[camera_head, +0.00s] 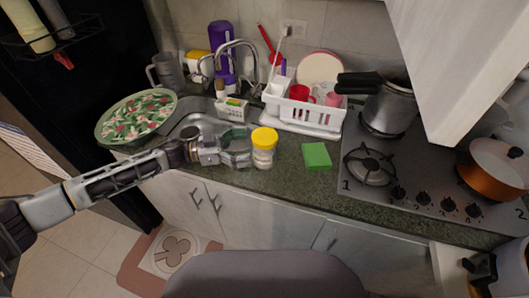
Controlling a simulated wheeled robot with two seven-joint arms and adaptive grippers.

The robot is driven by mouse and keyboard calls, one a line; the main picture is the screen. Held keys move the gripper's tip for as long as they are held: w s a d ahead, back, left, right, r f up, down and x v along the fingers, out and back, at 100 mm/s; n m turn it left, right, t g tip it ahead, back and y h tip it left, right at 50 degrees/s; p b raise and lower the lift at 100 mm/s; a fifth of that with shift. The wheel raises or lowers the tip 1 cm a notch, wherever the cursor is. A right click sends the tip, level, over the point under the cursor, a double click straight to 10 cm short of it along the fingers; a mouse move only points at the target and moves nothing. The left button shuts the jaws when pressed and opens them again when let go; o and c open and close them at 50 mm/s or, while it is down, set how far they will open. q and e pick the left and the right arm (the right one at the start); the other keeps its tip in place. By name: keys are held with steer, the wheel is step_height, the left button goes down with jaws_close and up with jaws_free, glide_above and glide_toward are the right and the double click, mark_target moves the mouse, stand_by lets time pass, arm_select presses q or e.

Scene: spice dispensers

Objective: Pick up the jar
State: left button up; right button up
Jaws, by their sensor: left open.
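The jar (263,157) is small and clear with a yellow lid. It stands upright on the dark green counter, right of the sink. My left gripper (246,148) reaches in from the left at about the jar's height. Its fingers are spread and point at the jar's left side. I cannot tell whether a fingertip touches the jar. Part of my right arm shows at the lower right edge, with what looks like its gripper (480,266), dark and partly cut off.
A green sponge (316,156) lies right of the jar. A white dish rack (300,112) with cups stands behind. A floral plate (138,115) is left of the sink (190,122). A stove (400,175) with pots is on the right. The counter in front of the jar is clear.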

mark_target(265, 151)
arm_select(q)
steer(key=shift+d, duration=0.1)
arm_select(e)
steer(key=shift+d, duration=0.15)
arm_select(q)
steer(key=shift+w+d, duration=0.15)
steer(key=shift+d, duration=0.65)
steer(key=d, duration=0.4)
steer(key=shift+w+p, duration=0.3)
steer(key=shift+w, duration=0.05)
steer(key=shift+d, duration=0.25)
arm_select(e)
steer(key=shift+s+a+r, duration=0.1)
steer(key=shift+a+r, duration=0.15)
steer(key=shift+a, duration=0.45)
steer(key=shift+s+d, duration=0.25)
steer(key=shift+d, duration=0.05)
